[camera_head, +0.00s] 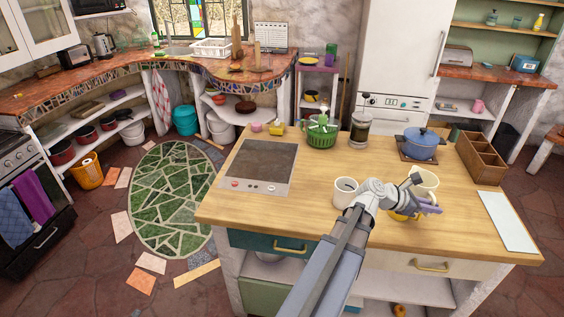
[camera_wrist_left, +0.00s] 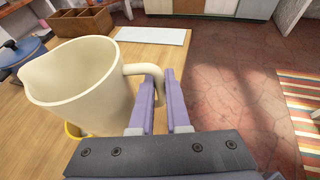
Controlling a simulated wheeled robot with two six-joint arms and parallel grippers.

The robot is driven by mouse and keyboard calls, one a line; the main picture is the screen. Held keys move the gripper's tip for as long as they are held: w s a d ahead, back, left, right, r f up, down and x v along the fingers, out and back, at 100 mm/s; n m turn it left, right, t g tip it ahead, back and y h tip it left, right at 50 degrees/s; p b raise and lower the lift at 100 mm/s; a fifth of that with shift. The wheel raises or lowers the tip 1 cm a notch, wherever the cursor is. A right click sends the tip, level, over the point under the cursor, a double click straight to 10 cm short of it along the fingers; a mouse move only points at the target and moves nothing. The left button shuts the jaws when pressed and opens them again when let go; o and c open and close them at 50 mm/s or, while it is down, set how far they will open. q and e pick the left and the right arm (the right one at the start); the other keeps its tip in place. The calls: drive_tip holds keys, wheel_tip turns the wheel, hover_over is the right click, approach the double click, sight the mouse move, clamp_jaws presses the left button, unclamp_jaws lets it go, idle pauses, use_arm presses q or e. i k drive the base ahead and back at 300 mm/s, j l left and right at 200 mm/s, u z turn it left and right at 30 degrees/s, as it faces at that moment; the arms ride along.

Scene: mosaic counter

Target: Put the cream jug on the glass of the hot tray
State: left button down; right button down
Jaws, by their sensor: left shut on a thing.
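The cream jug (camera_head: 427,180) is at the front right of the wooden island, partly hidden by my left wrist in the head view. My left gripper (camera_head: 430,207) is shut on its handle. In the left wrist view the jug (camera_wrist_left: 85,85) looks empty and roughly upright, with its handle between the purple fingers (camera_wrist_left: 158,85). I cannot tell whether its base touches the counter. The hot tray (camera_head: 282,187) lies at the island's left, a dark glass plate with a pale control strip at its front. Its glass (camera_head: 262,160) is bare. My right gripper is not in view.
A white mug (camera_head: 343,195) stands between the jug and the hot tray. A yellow item (camera_head: 399,216) is by my gripper. A blue pot (camera_head: 421,146), wooden divided box (camera_head: 482,160), glass press (camera_head: 360,130) and green basket (camera_head: 321,137) stand farther back. The counter's middle is clear.

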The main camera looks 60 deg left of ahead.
sight(271, 166)
drive_tip(key=j+u, duration=0.35)
drive_tip(key=j, duration=0.15)
drive_tip(key=j+u, duration=0.35)
drive_tip(key=j, duration=0.2)
drive_tip(key=i+j+u, duration=0.2)
drive_tip(key=j+u, duration=0.15)
drive_tip(key=j, duration=0.15)
